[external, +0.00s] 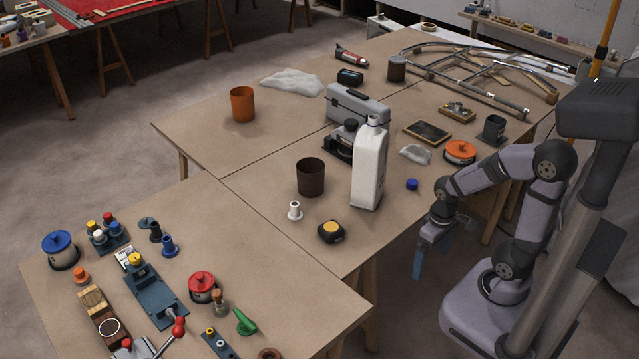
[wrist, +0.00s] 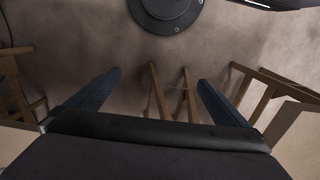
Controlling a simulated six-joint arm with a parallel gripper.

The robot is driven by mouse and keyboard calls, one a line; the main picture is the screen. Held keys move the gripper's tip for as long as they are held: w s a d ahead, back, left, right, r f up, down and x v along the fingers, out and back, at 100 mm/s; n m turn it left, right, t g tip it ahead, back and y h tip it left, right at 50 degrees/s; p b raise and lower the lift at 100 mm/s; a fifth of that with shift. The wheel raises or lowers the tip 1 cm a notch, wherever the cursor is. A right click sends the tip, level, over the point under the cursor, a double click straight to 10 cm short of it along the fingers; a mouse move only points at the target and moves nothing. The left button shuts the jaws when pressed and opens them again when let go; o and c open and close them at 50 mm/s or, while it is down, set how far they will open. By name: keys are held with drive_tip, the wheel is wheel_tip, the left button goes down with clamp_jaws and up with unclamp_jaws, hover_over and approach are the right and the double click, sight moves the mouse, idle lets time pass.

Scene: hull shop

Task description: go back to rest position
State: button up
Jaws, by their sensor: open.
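My gripper (external: 432,260) hangs off the near right edge of the middle table, pointing down, with nothing between its blue fingers. In the wrist view my gripper (wrist: 152,90) shows its two fingers wide apart over the floor, empty. My arm is folded back above its base, to the right of the tables.
The tables (external: 270,225) hold a white jug (external: 369,170), a blue cap (external: 412,184), a dark brown cup (external: 310,178), an orange cup (external: 242,104) and an orange-lidded pot (external: 460,152). Wooden trestle legs (wrist: 158,95) stand beneath my gripper. Floor around them is bare.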

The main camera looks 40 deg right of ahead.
wheel_tip(320, 180, up, 16)
drive_tip(key=p, duration=1.4)
drive_tip(key=shift+w+d, duration=0.15)
drive_tip(key=shift+w, duration=0.05)
